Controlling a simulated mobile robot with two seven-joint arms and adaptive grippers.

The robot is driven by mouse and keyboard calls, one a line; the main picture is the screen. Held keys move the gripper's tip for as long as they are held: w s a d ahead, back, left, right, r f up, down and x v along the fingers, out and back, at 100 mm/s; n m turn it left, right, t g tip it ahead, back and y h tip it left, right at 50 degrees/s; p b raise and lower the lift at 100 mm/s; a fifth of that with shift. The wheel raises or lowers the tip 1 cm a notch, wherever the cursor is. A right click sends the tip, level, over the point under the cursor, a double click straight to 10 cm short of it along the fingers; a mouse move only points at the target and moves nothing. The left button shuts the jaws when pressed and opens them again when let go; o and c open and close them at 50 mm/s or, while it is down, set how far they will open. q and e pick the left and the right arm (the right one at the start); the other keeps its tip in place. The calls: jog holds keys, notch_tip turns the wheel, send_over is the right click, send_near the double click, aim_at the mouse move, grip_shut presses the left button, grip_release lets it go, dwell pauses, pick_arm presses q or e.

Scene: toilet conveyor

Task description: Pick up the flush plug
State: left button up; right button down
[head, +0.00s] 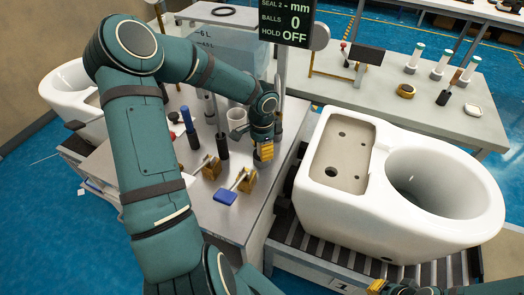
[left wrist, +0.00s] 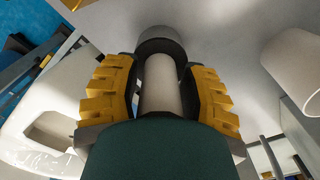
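A pale cylinder (left wrist: 160,85) with a wide dark-rimmed end, which looks like the flush plug, lies between the yellow fingers of my left gripper (left wrist: 160,95) in the left wrist view. A narrow gap seems to show on both sides of it, so the fingers look around it rather than closed on it. In the head view my left gripper (head: 264,151) points down over the right side of the grey bench (head: 222,225), and it hides the cylinder. Part of my right gripper (head: 378,286) shows at the bottom edge; its fingers are unclear.
A white cup (head: 237,118) stands left of the left gripper. Black-and-blue tools (head: 189,125) and brass-coloured blocks with levers (head: 245,181) are close by. A white toilet (head: 400,185) sits on the roller conveyor (head: 325,268) at right. A rear table (head: 440,110) holds several white cylinders.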

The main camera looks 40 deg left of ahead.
pick_arm(q)
grip_shut()
